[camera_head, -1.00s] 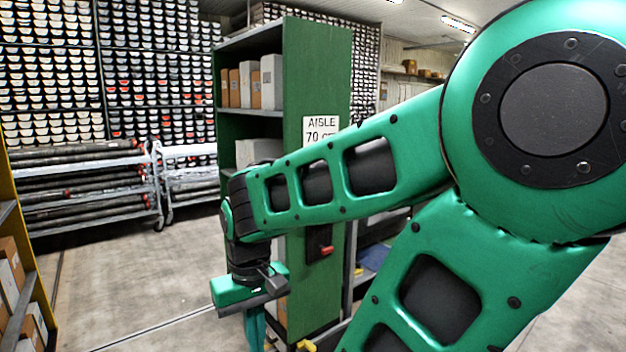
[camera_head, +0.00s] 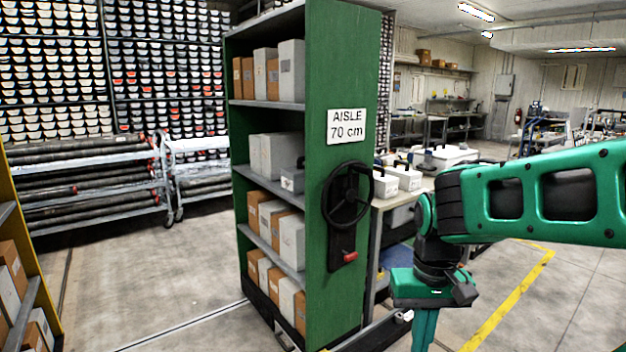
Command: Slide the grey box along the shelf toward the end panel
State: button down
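The shelf unit (camera_head: 268,191) is green with grey shelf boards and stands left of centre. Its green end panel (camera_head: 330,60) bears an "AISLE 70 cm" sign and a black handwheel. On the second shelf from the top are pale grey boxes (camera_head: 270,156). I cannot tell which one the task means. My gripper (camera_head: 425,338) points down, to the right of the end panel and apart from the shelf. Its fingertips are cut off by the bottom edge; no held object shows.
White and brown boxes fill the other shelves. A table (camera_head: 392,204) with white cases stands behind the end panel. A trolley of dark tubes (camera_head: 90,185) is at the back left, a yellow-framed shelf (camera_head: 28,255) at the left edge. The floor left of the unit is clear.

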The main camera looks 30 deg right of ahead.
aim_at(292, 179)
jog(key=z, duration=0.1)
jog(key=i, duration=1)
jog(key=u, duration=0.05)
